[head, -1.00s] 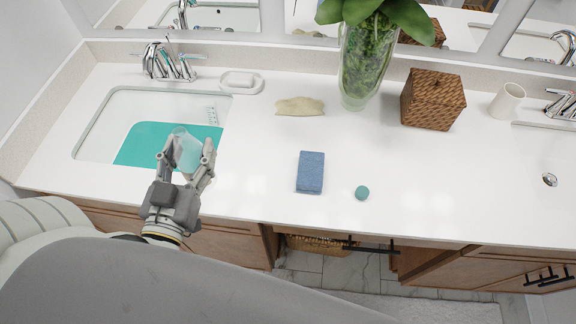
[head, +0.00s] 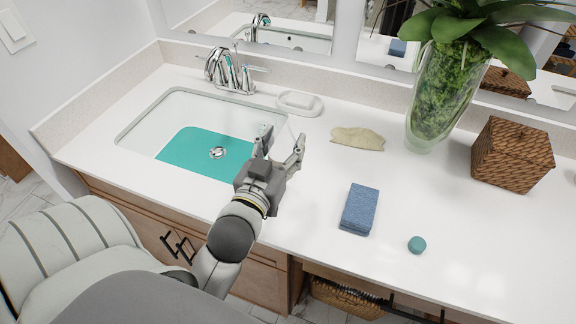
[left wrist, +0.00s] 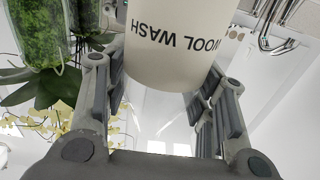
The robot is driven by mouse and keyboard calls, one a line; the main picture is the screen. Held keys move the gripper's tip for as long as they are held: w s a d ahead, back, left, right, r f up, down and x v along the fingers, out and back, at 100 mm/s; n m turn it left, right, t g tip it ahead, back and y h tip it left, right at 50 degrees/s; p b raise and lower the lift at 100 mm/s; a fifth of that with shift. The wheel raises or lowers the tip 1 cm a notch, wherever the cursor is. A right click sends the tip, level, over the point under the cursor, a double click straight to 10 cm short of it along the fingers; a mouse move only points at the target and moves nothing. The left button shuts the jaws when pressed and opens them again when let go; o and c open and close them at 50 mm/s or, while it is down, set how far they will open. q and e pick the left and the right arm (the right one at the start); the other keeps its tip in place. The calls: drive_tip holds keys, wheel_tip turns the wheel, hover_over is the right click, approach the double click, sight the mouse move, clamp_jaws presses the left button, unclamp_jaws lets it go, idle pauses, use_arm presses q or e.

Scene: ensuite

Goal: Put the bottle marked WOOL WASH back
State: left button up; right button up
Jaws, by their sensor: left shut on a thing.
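The WOOL WASH bottle (left wrist: 175,50) is pale cream with dark lettering, which reads upside down in the left wrist view. My left gripper (left wrist: 160,95) is shut on it, with a finger on each side. In the head view my left gripper (head: 281,145) is at the front right edge of the sink. There the pale bottle between the fingers barely stands out against the white counter, so its base and its height above the counter cannot be told. My right gripper is not in view.
The sink (head: 140,128) has a teal bottom and a chrome faucet (head: 232,72). A soap dish (head: 299,104), a beige sponge-like piece (head: 357,138), a glass vase (head: 440,105), a woven box (head: 511,154), a blue folded cloth or sponge (head: 359,209) and a small teal disc (head: 417,245) stand on the counter.

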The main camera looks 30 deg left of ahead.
use_arm(q)
drive_tip(key=shift+w+f, duration=0.35)
drive_tip(key=shift+w, duration=0.1)
drive_tip(key=shift+w+d+f, duration=0.1)
drive_tip(key=shift+w+f, duration=0.35)
drive_tip(key=shift+f, duration=0.05)
wheel_tip(320, 180, down, 3)
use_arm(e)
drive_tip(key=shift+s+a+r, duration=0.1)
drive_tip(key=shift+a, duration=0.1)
use_arm(q)
drive_tip(key=shift+f, duration=0.15)
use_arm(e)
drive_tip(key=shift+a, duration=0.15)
use_arm(q)
drive_tip(key=o, duration=1.4)
